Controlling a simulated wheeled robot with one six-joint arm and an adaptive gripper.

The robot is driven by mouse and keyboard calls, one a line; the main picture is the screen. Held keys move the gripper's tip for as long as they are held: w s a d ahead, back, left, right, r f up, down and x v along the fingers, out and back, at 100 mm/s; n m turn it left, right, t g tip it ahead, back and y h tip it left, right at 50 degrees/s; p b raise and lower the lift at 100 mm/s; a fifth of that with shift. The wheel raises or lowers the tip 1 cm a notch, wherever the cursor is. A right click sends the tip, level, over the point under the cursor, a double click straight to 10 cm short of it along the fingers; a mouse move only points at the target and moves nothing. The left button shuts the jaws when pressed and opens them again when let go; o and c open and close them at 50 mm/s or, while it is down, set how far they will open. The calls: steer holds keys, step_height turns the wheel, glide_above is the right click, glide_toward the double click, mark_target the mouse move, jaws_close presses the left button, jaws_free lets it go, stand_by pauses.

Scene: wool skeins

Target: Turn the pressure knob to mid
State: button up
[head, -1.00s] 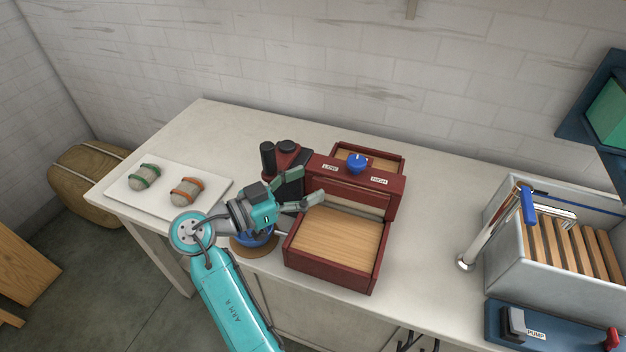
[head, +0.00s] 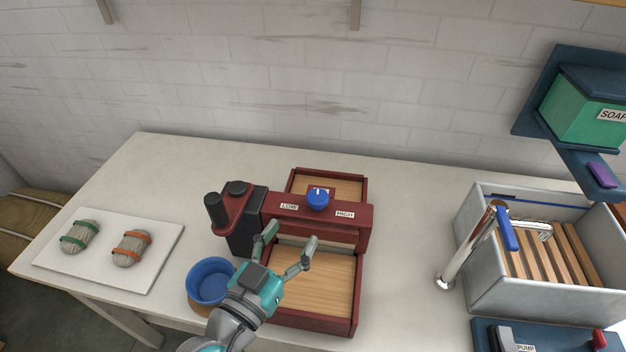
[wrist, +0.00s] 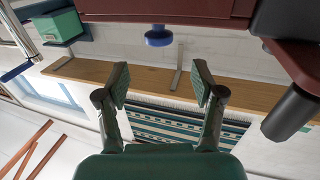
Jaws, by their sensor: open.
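The pressure knob (head: 318,198) is blue with a white pointer mark, on the dark red crossbar of the press (head: 270,208). Its pointer faces roughly straight back, between the LOW label (head: 290,206) on the left and the HIGH label (head: 345,214) on the right. My gripper (head: 287,244) is open and empty, in front of the crossbar and over the wooden front tray. It is apart from the knob. In the wrist view, the blue knob (wrist: 158,37) shows at the top, beyond the spread fingers (wrist: 160,88).
A black crank housing (head: 245,225) stands at the press's left end. A blue bowl (head: 210,281) sits beside my arm. Two skeins lie on a white board (head: 165,240) at left. A sink (head: 470,235) with a tap (head: 465,250) is at right. Counter behind the press is clear.

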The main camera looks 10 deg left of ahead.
mark_target(313, 204)
steer(key=shift+y, duration=0.3)
steer(key=x, duration=1)
steer(key=shift+w+d+r, duration=0.25)
steer(key=shift+w+d, duration=0.05)
steer(key=shift+d, duration=0.05)
steer(key=c, duration=1.1)
